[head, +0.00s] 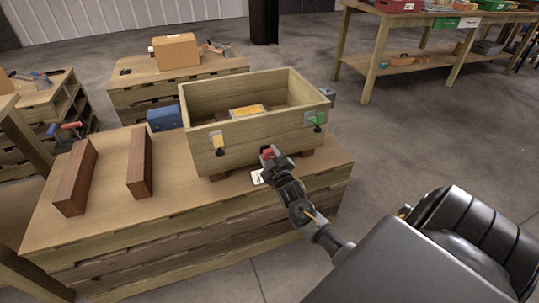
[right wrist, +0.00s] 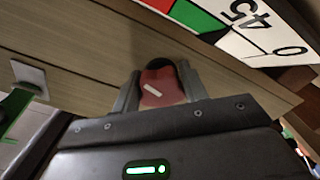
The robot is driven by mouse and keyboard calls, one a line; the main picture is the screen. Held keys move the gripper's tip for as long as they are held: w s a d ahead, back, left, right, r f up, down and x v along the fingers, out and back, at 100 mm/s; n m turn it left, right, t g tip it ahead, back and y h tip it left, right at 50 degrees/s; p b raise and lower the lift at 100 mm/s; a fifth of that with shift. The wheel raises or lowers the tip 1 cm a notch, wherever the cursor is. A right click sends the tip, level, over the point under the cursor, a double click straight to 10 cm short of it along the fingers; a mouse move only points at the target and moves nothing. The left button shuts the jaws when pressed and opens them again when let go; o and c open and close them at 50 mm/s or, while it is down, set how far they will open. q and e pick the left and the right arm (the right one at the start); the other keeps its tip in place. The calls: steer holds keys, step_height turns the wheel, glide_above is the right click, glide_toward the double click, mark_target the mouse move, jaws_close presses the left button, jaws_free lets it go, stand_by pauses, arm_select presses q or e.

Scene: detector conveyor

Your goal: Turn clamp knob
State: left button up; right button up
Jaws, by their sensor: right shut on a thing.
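The red clamp knob (right wrist: 162,86) sits between the two fingers of my right gripper (right wrist: 160,95) in the right wrist view. The fingers are shut on it, one on each side. A light pointer mark shows on its red face. In the head view my right gripper (head: 270,155) is at the front wall of the wooden box (head: 240,141), low and right of its middle, with a bit of red at its tip. A dial plate (right wrist: 243,30) with red, green and white areas and the numbers 45 and 0 shows beside the knob. My left gripper is not in view.
The box stands on a wooden workbench (head: 110,205). Two brown wooden blocks lie to the left, and a blue box (head: 165,118) stands behind. Open floor lies to the right.

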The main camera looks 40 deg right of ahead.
steer(key=shift+m+p, duration=0.6)
steer(key=shift+m, duration=0.4)
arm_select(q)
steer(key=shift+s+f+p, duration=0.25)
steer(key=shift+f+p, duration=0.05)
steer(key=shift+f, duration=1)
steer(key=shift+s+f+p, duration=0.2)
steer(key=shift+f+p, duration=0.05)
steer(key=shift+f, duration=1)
arm_select(e)
steer(key=shift+a+m, duration=0.1)
steer(key=shift+m, duration=1.3)
steer(key=o, duration=1)
